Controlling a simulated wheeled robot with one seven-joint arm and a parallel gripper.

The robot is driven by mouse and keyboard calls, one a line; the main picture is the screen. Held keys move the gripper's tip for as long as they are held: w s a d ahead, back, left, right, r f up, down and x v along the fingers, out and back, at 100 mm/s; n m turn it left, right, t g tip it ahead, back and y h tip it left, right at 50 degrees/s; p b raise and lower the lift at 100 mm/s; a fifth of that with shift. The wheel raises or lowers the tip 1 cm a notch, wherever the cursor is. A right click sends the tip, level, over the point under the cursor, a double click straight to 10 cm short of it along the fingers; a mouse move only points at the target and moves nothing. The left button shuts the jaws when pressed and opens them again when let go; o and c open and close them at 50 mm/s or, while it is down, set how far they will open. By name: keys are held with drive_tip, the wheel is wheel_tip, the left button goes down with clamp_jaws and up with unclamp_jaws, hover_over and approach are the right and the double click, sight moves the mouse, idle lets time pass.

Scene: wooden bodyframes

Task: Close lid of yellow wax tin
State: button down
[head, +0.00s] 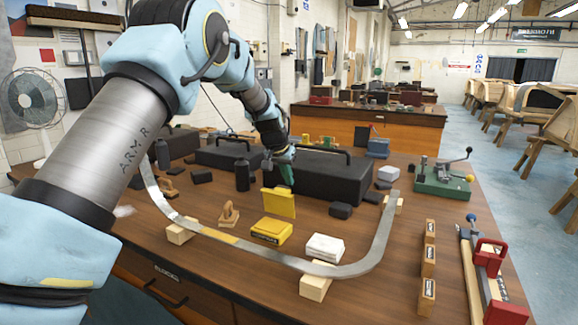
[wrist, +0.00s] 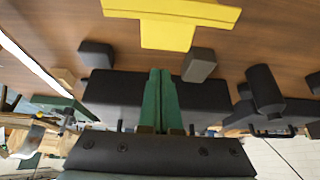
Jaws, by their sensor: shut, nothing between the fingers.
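The yellow wax tin (head: 270,232) sits on the brown wooden workbench with a dark label on its front. Its yellow lid (head: 279,203) stands up, open, at the tin's back edge. The lid's yellow also shows at the top of the wrist view (wrist: 165,32). My gripper (head: 289,181) has green fingers and hangs just behind and above the lid's upper right corner. In the wrist view the green fingers (wrist: 160,75) are together, with nothing between them, and show apart from the yellow lid.
A large black toolbox (head: 320,177) stands close behind my gripper. A curved metal strip (head: 345,268) on wooden blocks runs around the front and right. A white box (head: 325,247) lies right of the tin. A small dark block (head: 341,211) is right of the lid.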

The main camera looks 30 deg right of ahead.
sight(281, 200)
drive_tip(key=shift+s+a+f+p, duration=0.2)
drive_tip(key=shift+s+a, duration=0.1)
drive_tip(key=shift+a, duration=0.25)
drive_tip(key=shift+s+a+f+p, duration=0.15)
drive_tip(key=shift+s+a, duration=0.15)
drive_tip(key=shift+a, duration=0.2)
drive_tip(key=shift+b, duration=0.6)
drive_tip(key=shift+s+a+r+h+b, duration=0.1)
drive_tip(key=shift+a+h+b, duration=0.1)
drive_tip(key=shift+h+b, duration=0.1)
